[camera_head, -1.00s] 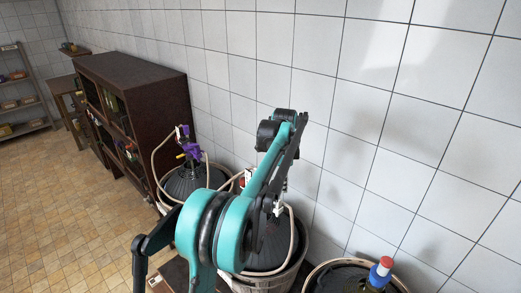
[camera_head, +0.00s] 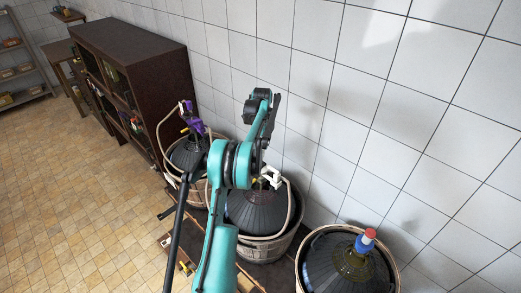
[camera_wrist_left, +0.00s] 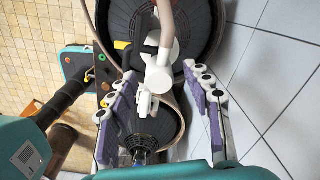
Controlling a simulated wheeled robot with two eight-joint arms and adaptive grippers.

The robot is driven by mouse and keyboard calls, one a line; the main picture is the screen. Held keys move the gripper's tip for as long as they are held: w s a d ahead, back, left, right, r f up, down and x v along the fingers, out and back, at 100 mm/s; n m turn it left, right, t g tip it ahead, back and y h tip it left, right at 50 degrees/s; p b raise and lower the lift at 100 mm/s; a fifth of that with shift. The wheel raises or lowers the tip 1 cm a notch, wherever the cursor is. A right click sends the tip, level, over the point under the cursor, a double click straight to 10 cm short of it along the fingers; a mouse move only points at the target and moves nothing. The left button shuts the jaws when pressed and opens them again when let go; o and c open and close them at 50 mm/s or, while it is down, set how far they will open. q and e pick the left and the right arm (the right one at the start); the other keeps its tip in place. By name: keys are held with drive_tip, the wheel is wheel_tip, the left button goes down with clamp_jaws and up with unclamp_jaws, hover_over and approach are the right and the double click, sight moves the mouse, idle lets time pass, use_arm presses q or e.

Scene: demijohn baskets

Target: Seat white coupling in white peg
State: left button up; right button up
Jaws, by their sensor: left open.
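A white fitting (camera_wrist_left: 162,72) with side branches sits at the end of a beige hose (camera_wrist_left: 165,25) in the left wrist view. A smaller white piece (camera_wrist_left: 147,106) shows just below it; I cannot tell which is the coupling and which the peg, or whether they are joined. In the head view white parts (camera_head: 270,178) stand on top of the middle demijohn (camera_head: 252,208). My left gripper (camera_wrist_left: 160,76) is open, with its purple-padded fingers on both sides of the white fitting, apart from it. In the head view my arm hides its fingertips. My right gripper is not in view.
A demijohn with a purple fitting (camera_head: 194,125) stands at the back left, beside a dark cabinet (camera_head: 130,65). Another demijohn, with a red-and-blue cap (camera_head: 366,240), sits in its basket at the right. The tiled wall (camera_head: 400,90) is close behind. Floor is free at the left.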

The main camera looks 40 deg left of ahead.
use_arm(q)
drive_tip(key=shift+f, duration=0.5)
drive_tip(key=c, duration=1)
drive_tip(key=shift+r, duration=0.1)
